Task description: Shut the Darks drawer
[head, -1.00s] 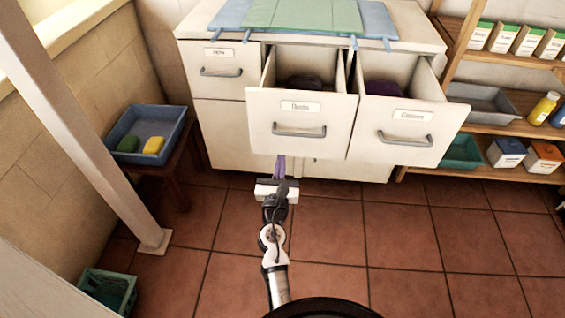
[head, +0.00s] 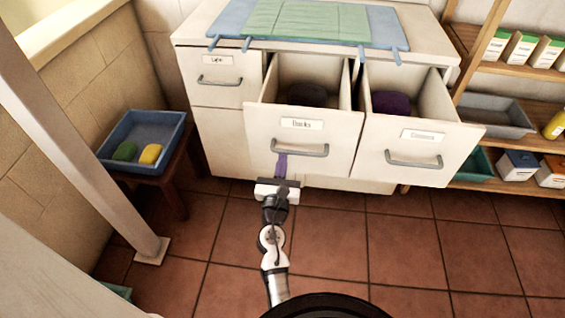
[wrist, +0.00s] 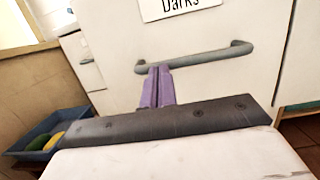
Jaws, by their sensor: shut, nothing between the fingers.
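The Darks drawer (head: 260,137) is the middle one of the white cabinet and stands pulled out, with a dark bundle (head: 306,95) inside. Its label reads Darks, and its grey bar handle (head: 300,149) also shows in the wrist view (wrist: 195,60). My gripper (head: 281,160), with purple fingers, is shut and empty in front of the drawer's face. In the wrist view the fingertips (wrist: 157,72) overlap the left part of the handle. I cannot tell whether they touch it or the face.
The Colours drawer (head: 388,137) to the right is also pulled out, holding a purple bundle (head: 391,103). The left drawer (head: 222,88) is shut. A stool with a blue tray (head: 115,161) stands at left, near a pale post (head: 85,150). Tiled floor in front is clear.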

